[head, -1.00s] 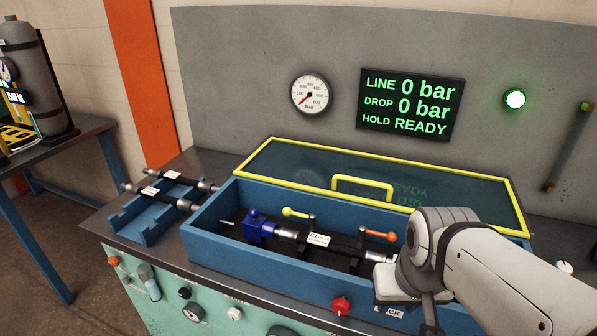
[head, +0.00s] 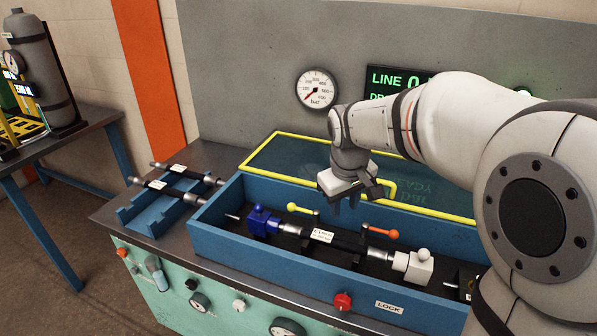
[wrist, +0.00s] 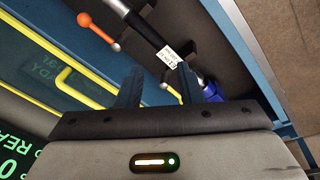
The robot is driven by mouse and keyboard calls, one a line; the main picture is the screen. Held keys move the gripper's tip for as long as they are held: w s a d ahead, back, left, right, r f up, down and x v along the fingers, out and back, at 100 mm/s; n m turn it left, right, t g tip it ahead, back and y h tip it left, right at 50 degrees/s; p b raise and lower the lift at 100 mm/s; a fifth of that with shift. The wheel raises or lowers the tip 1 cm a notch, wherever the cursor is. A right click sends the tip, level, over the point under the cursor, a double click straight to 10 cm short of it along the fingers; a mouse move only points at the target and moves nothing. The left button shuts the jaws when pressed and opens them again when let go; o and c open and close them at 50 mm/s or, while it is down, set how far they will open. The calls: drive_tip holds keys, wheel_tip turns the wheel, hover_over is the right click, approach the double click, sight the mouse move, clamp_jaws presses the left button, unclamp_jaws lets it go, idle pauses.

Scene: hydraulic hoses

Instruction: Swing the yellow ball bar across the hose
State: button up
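The yellow ball bar (head: 300,208) sticks up at the back of the blue trough, pointing left, along the black hose (head: 346,242) rather than across it. The hose carries a white tag (head: 321,236) and lies between a blue block (head: 262,222) and a pale end block (head: 413,265). My gripper (head: 345,205) hangs above the trough, right of the yellow ball, fingers down. In the wrist view its fingers (wrist: 171,92) stand apart with nothing held.
An orange ball bar (head: 382,232) stands to the right of the yellow one; it also shows in the wrist view (wrist: 98,32). The yellow-rimmed lid (head: 290,160) lies behind the trough. A blue rack (head: 150,217) with spare hoses is at left.

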drive_tip(key=w+a+f+n+p, duration=0.1)
drive_tip(key=w+a+n, duration=0.1)
drive_tip(key=w+a, duration=0.4)
drive_tip(key=n+p, duration=0.1)
drive_tip(key=n, duration=0.3)
hover_over(291, 204)
drive_tip(key=s, duration=0.1)
wheel_tip(291, 204, down, 6)
drive_tip(key=shift+h, duration=0.4)
drive_tip(key=x, duration=0.2)
drive_tip(key=p+x, duration=0.1)
drive_tip(key=x, duration=0.4)
drive_tip(key=shift+s+a+f+p, duration=0.1)
drive_tip(key=shift+s+a+p, duration=0.15)
drive_tip(key=shift+a+p, duration=0.1)
clamp_jaws()
